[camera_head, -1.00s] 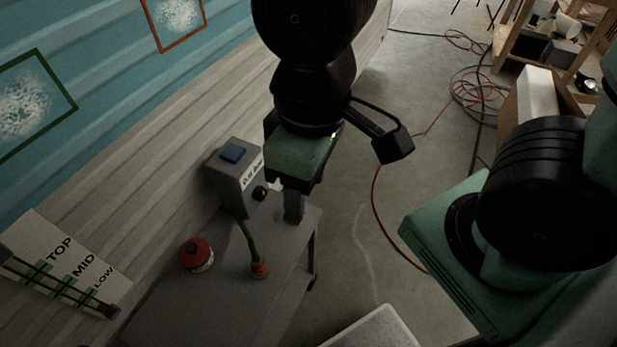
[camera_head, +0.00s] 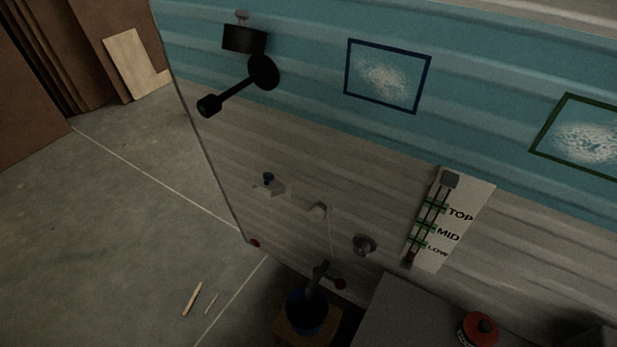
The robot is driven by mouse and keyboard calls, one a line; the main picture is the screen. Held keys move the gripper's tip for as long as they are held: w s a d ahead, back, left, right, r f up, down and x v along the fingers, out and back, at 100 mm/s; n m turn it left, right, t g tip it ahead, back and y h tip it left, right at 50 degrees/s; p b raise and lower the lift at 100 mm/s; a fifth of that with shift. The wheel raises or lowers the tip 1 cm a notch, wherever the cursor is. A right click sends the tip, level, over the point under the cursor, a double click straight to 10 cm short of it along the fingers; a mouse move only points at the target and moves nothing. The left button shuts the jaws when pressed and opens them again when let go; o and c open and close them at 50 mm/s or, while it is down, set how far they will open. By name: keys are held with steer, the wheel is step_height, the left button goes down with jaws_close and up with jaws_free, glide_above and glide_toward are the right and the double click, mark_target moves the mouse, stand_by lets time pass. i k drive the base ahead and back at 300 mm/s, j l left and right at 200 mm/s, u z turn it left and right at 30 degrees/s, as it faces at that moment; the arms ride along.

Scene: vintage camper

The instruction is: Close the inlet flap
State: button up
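The camper's side wall (camera_head: 300,150) fills the middle and right of the view. A small grey round fitting (camera_head: 364,243) sits low on it, with a dark part at its centre. To its left is a pale round fitting (camera_head: 318,208) with a thin line hanging down from it. Both are small and dim. I cannot tell for sure which one is the inlet flap, or whether a flap stands open. My gripper and arm are not in this view.
A grey table (camera_head: 395,310) with a red canister (camera_head: 478,329) stands at the lower right. A blue container (camera_head: 306,312) stands on a wooden block (camera_head: 290,335). A black arm-like fixture (camera_head: 240,86) sticks out from the wall. Sticks (camera_head: 193,299) lie on open floor at left.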

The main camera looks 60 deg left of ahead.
mark_target(268, 183)
steer(key=u, duration=1.5)
steer(key=k+u, duration=0.1)
steer(key=u, duration=0.3)
steer(key=k+l+u, duration=0.1)
steer(key=u, duration=0.3)
steer(key=i, duration=0.2)
